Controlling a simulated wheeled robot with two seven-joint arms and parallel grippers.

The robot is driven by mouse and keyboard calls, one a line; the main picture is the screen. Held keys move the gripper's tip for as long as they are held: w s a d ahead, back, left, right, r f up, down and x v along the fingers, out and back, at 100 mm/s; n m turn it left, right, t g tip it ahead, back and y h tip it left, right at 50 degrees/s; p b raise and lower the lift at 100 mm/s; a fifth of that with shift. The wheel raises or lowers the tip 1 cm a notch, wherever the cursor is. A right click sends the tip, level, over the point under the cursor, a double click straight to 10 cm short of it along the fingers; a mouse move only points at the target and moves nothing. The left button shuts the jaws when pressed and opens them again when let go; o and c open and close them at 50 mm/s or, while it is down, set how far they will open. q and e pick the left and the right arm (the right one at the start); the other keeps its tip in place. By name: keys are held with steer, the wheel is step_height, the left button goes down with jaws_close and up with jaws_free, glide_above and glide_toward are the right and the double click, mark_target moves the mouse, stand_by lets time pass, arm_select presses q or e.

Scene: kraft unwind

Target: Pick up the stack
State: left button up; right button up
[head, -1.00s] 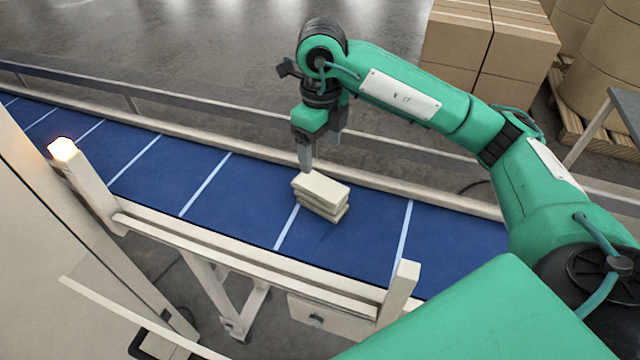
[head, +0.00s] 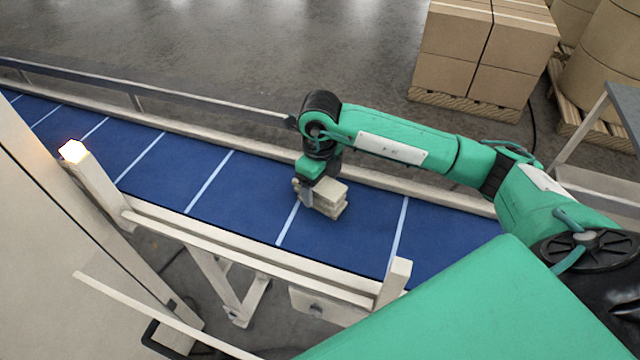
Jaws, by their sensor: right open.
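The stack (head: 328,203) is a small pile of pale beige flat packs lying on the blue conveyor belt (head: 243,212). My right gripper (head: 318,196) is down at the stack, pointing downward. One finger shows at the stack's left side, close to it; I cannot tell whether it touches. The other finger is hidden behind the gripper body and the stack. The gripper is open, and the stack rests on the belt. The upper left of the stack is partly covered by the gripper. My left gripper is not in view.
A metal rail (head: 190,102) runs along the belt's far side, and a pale frame with posts (head: 396,280) along the near side. A lit lamp (head: 73,151) tops the left post. Cardboard boxes (head: 450,45) stand on a pallet at the back right. The belt is clear around the stack.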

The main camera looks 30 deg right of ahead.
steer(key=shift+f, duration=0.85)
steer(key=shift+c, duration=0.3)
steer(key=c, duration=1)
steer(key=shift+r, duration=0.15)
